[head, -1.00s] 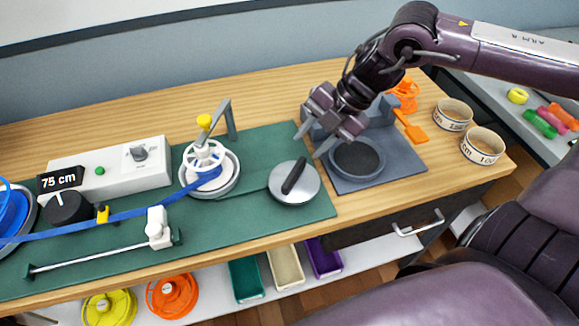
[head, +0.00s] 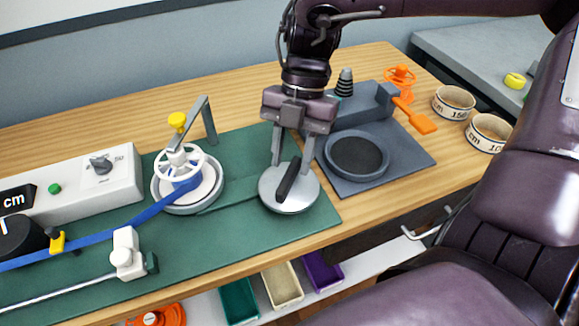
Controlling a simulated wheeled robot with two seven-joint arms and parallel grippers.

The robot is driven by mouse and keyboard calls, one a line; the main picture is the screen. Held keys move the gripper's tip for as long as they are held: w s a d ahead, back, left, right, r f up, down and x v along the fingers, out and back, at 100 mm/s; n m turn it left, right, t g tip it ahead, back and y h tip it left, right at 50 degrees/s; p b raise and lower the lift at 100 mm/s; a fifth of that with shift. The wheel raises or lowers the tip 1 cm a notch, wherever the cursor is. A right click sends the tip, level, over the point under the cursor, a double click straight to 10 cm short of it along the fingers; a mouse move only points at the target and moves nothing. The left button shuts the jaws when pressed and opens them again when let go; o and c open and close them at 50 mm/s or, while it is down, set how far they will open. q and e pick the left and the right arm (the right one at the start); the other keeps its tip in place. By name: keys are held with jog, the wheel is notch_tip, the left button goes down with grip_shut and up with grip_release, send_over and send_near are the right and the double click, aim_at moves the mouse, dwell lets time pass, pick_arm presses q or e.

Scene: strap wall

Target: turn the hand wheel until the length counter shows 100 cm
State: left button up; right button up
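The silver hand wheel (head: 301,199), a round disc with a black bar handle (head: 288,180), sits at the right end of the green mat. My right gripper (head: 291,163) points down over it with two fingers apart, one on each side of the handle's far end. Nothing shows between the fingers clearly enough to tell contact. The length counter (head: 14,200) is cut off at the left edge; only "cm" shows, its number is out of view. A blue strap (head: 140,216) runs left from the white spoked reel (head: 181,163). My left gripper is not in view.
A grey tray with a round dish (head: 357,157) lies right of the wheel. An orange scraper (head: 415,117) and two labelled rings (head: 453,102) are farther right. Bins sit below the bench edge.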

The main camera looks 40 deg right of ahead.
aim_at(289, 181)
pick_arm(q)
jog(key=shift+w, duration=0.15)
pick_arm(e)
jog(key=shift+x, duration=1.35)
grip_shut()
jog(key=shift+m+t+b, duration=0.3)
jog(key=shift+m, duration=0.3)
jog(key=m+t, duration=0.1)
jog(key=m, duration=0.1)
jog(key=shift+d+m+y, duration=0.1)
jog(key=shift+m+y, duration=0.2)
jog(key=shift+m, duration=0.1)
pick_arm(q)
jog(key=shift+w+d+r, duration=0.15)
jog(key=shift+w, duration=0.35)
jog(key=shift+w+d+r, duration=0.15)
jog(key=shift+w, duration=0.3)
pick_arm(e)
jog(key=shift+s+m+t, duration=0.1)
jog(key=shift+m+t, duration=0.2)
jog(key=shift+m, duration=0.5)
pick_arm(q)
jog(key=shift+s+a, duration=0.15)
pick_arm(e)
grip_release()
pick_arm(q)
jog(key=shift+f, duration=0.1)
